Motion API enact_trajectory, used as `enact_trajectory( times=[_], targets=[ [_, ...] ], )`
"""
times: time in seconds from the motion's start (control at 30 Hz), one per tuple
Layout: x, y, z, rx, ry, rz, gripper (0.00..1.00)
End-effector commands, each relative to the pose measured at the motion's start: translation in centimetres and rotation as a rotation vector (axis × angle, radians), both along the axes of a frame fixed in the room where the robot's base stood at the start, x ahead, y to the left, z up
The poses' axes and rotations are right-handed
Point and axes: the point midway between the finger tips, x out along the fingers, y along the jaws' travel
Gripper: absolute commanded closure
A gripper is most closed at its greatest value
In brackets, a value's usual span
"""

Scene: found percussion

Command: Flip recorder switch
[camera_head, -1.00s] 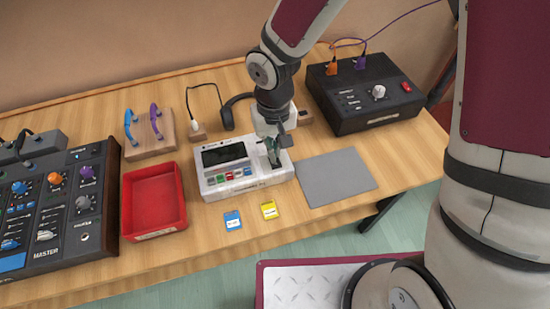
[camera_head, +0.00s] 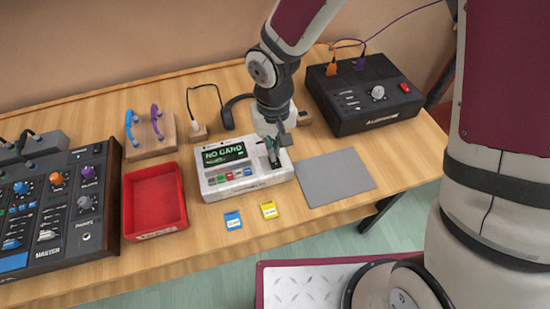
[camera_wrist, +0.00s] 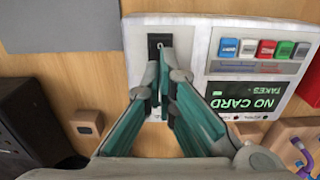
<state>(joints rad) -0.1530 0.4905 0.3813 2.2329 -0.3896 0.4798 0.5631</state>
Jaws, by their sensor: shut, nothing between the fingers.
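The recorder (camera_head: 217,180) is a white box with a row of coloured buttons and a screen (camera_head: 224,153) lit with green text reading "NO CARD". It also shows in the wrist view (camera_wrist: 200,64), where its black switch (camera_wrist: 158,42) sits on the panel beside the buttons. My gripper (camera_wrist: 163,62) is shut and empty, with its teal fingertips at the lower edge of the switch. Part of the switch is hidden behind the fingers, and I cannot tell whether they touch it.
A blue card (camera_head: 233,220) and a yellow card (camera_head: 269,210) lie in front of the recorder. A red tray (camera_head: 180,222) stands to its left, a grey mat (camera_head: 336,177) to its right. A black amplifier (camera_head: 365,115) and a mixer (camera_head: 90,215) stand further out.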

Motion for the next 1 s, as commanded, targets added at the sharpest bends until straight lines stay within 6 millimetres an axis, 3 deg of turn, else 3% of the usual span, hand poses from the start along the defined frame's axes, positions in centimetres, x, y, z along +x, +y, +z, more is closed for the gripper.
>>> enact_trajectory(
  times=[0.7, 1.0],
  targets=[
    [-0.1, 0.0, 5.3, 0.000, 0.000, 0.001, 1.00],
    [0.0, 0.0, 5.5, 0.000, 0.000, 0.000, 1.00]
  ],
)
